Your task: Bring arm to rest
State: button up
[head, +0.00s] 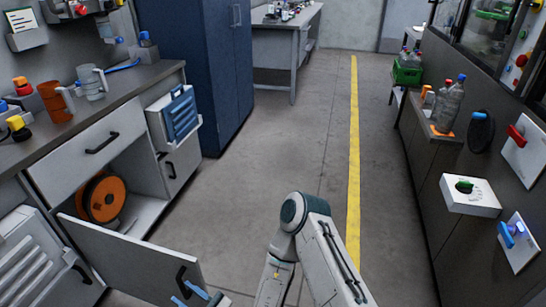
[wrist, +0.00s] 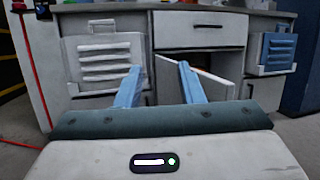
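My gripper (wrist: 156,88) is open and empty in the wrist view, its two blue fingers well apart and pointing at the lower cabinet. An orange reel (head: 103,198) stands inside the open cabinet.
A counter (head: 140,80) with mugs runs along the left, with a blue locker (head: 195,70) beyond it. The floor (head: 290,140) in the middle is clear, with a yellow line (head: 353,150).

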jog(key=s+d+r+n+g+h+p, duration=0.2)
jog(key=s+d+r+n+g+p, duration=0.15)
jog(key=r+n+g, duration=0.7)
jog(key=s+d+r+n+g+h+p, duration=0.1)
jog(key=s+d+r+n+g+p, duration=0.25)
jog(key=r+n+g, duration=0.65)
jog(key=w+d+r+t+h+p, duration=0.1)
jog(key=d+r+t+h, duration=0.3)
jog(key=d, duration=0.6)
jog(key=w+d+r+n+t+h+p, duration=0.1)
jog(key=d+r+t+h+p, duration=0.3)
jog(key=d+r+h, duration=0.2)
jog(key=w+d+r+n+t+h+p, duration=0.1)
jog(key=d+r+t+h+p, duration=0.2)
jog(key=d+r, duration=0.6)
jog(key=d+t+h, duration=0.2)
jog(key=d, duration=0.3)
jog(key=shift+h, duration=0.4)
jog(key=shift+w+r+n, duration=0.1)
jog(key=shift+n, duration=0.15)
